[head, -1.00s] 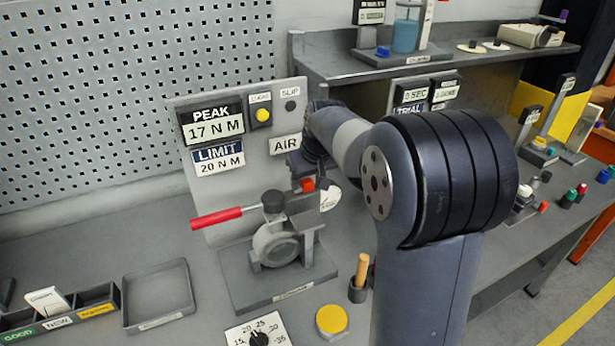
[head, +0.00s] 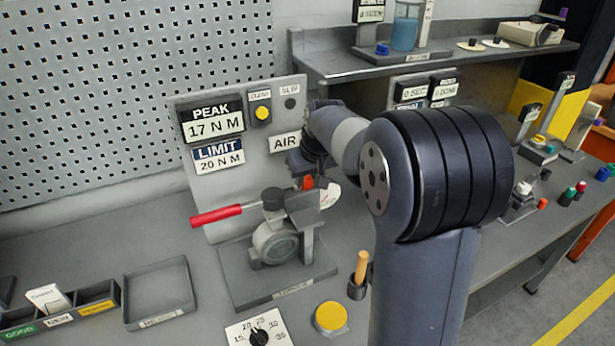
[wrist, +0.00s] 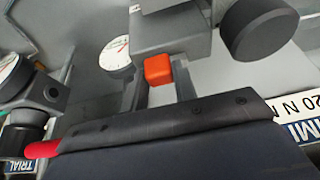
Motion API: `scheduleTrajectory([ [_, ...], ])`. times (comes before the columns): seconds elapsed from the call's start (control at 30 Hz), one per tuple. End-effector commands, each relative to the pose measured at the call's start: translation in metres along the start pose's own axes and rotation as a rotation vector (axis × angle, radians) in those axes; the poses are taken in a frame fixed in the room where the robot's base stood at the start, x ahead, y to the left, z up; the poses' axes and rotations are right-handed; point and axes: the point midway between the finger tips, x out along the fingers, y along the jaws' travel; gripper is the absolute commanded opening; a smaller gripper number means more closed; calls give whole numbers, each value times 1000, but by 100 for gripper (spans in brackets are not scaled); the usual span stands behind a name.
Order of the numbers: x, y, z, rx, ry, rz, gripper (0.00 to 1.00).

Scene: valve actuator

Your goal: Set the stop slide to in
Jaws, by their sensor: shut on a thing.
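The stop slide shows as a small orange-red block (head: 308,183) at the upper right of the grey valve fixture in the head view. In the wrist view the orange block (wrist: 158,70) sits against the underside of a grey housing (wrist: 168,33). My gripper (wrist: 161,88) has its grey fingers on either side of this block and is shut on it. In the head view my gripper is largely hidden by my arm. The valve body (head: 276,245) stands on a grey baseplate (head: 290,289). I cannot read the slide's in or out marking.
A red lever (head: 216,215) extends left from the fixture. The upright panel (head: 240,195) with PEAK and LIMIT displays stands behind. A yellow button (head: 330,316), a dial plate (head: 258,335) and a wooden-handled tool (head: 361,267) are in front. An empty tray (head: 160,300) lies left.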

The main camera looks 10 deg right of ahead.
Motion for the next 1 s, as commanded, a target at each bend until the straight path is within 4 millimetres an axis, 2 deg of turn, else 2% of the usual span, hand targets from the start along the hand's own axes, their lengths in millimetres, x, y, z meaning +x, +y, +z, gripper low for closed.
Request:
scheduleTrajectory([
  [0.23,0,-4,0,-1,1,0,0],
  [0.47,0,-29,0,-2,1,-1,0],
  [0.7,0,-29,0,0,1,0,0],
  [0.73,0,-29,0,0,1,0,28],
  [1.0,0,-29,0,0,0,0,49],
])
